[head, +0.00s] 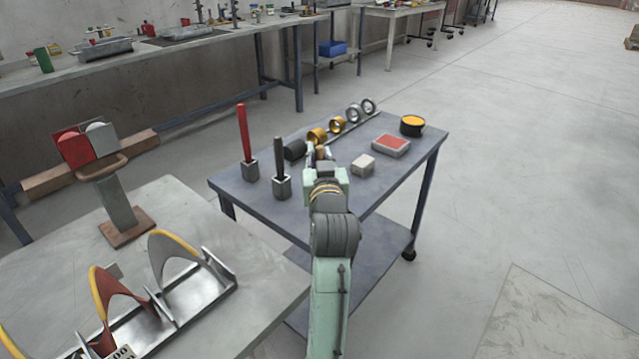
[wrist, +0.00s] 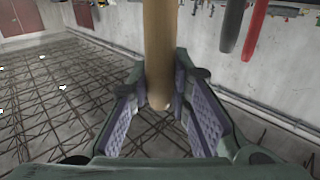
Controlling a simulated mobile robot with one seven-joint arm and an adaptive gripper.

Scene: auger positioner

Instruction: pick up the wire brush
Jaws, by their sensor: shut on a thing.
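My gripper (head: 321,158) is above the small blue-grey table in the head view, with its fingers pointing away from the camera. In the wrist view its two padded fingers (wrist: 165,88) are shut on a tan, round wooden handle (wrist: 158,40), which I take to be the wire brush's. The handle runs up out of the top of the picture, and its rounded end shows between the fingers. No bristles show in the wrist view. In the head view my gripper and arm hide most of the brush.
The table (head: 240,193) also holds a red rod (head: 243,133) and a black rod (head: 278,158) upright in blocks, several rings, a pale block (head: 363,166), a red-topped box (head: 391,146) and a yellow-topped tin (head: 412,126). A bench with an auger (head: 170,250) stands at left.

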